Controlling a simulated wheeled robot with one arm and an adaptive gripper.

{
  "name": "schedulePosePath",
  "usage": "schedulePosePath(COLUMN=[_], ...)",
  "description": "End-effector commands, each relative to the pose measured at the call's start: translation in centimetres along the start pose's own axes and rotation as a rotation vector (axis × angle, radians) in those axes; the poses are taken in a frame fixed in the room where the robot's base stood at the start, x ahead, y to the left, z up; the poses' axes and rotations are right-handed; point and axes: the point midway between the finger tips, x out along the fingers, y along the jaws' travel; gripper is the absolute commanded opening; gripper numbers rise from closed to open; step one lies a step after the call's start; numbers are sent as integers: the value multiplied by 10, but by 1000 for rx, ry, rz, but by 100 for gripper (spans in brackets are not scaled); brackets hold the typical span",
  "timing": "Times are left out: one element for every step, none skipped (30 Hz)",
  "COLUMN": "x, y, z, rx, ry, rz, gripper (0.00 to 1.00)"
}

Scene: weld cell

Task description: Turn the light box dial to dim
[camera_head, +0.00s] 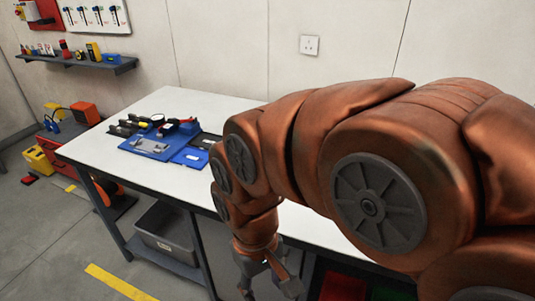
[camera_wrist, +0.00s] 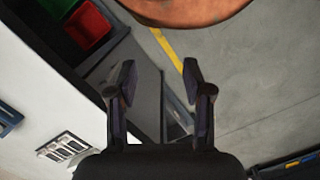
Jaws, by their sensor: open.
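I cannot make out a light box or its dial for certain in either view. My gripper (camera_head: 268,280) hangs low in front of the workbench's near edge in the head view, and my large orange arm covers the right side of the bench. In the wrist view my gripper (camera_wrist: 160,82) is open, with its two dark fingers apart and nothing between them. Whatever stands on the bench behind my arm is hidden.
The white workbench (camera_head: 237,105) holds a blue tray (camera_head: 147,148) of tools. A wall shelf (camera_head: 85,63) carries small items below a white panel (camera_head: 95,18). A grey bin (camera_head: 165,236) sits underneath. Floor at left is partly clear.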

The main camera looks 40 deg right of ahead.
Motion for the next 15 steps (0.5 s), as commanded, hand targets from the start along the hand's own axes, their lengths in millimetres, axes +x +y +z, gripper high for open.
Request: schedulePosePath(x=[-6, -10, -15, -19, -24, -30, -34, -38, -43, -46, -50, -55, -58, -61, -64], y=[2, 3, 5, 7, 10, 13, 17, 20, 24, 27, 31, 35, 39, 43, 48], z=[-12, -19, -29, -38, -48, -60, -70, -80, -91, -100, -110, -122, -130, -140, -152], rx=[14, 25, 41, 54, 66, 84, 99, 114, 134, 149, 162, 181, 197, 211, 229], ry=[6, 8, 7, 10, 16, 19, 21, 27, 32, 34, 38, 41, 43, 45, 49], rz=[-1, -2, -2, -3, -3, -4, -5, -6, -6, -7, -8, -9, -10, -11, -12], gripper=[50, 50, 50, 50, 50, 50, 50, 50, 50, 50, 50, 50, 50, 50, 50])
